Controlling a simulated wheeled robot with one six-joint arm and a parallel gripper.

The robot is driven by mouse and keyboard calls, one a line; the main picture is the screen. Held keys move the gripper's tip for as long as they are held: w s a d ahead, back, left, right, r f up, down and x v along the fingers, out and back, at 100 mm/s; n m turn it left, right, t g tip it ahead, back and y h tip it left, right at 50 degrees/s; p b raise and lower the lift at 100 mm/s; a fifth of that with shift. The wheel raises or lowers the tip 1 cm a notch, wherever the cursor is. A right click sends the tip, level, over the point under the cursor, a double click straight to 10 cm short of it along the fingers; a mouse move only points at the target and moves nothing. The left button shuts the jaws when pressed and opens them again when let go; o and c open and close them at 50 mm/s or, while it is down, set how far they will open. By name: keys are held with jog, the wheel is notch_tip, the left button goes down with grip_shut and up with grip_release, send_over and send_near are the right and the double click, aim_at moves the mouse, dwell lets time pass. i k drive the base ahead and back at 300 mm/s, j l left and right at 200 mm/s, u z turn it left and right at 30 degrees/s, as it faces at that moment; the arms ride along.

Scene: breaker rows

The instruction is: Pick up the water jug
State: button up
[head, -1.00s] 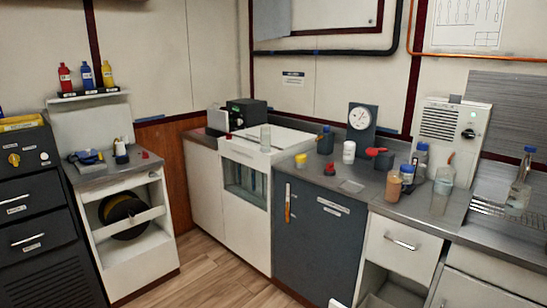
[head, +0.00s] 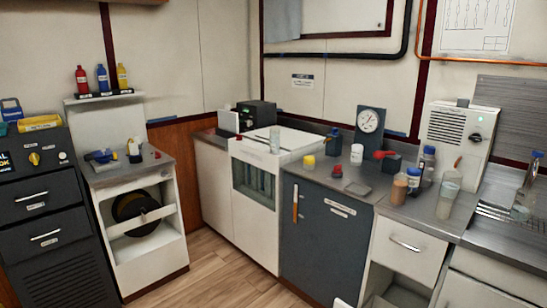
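No object is clearly recognisable as the water jug. A blue item with a handle-like opening (head: 11,108) is at the far left edge, on top of the dark cabinet. My gripper is not in view, and I see nothing held.
The counter (head: 350,188) also carries a jar of tan contents (head: 399,189), a red-handled item (head: 384,157), a dial gauge (head: 370,130) and a white box unit (head: 458,140). The wooden floor (head: 225,275) between is clear.

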aim_at(524, 203)
jog(key=z, duration=1.45)
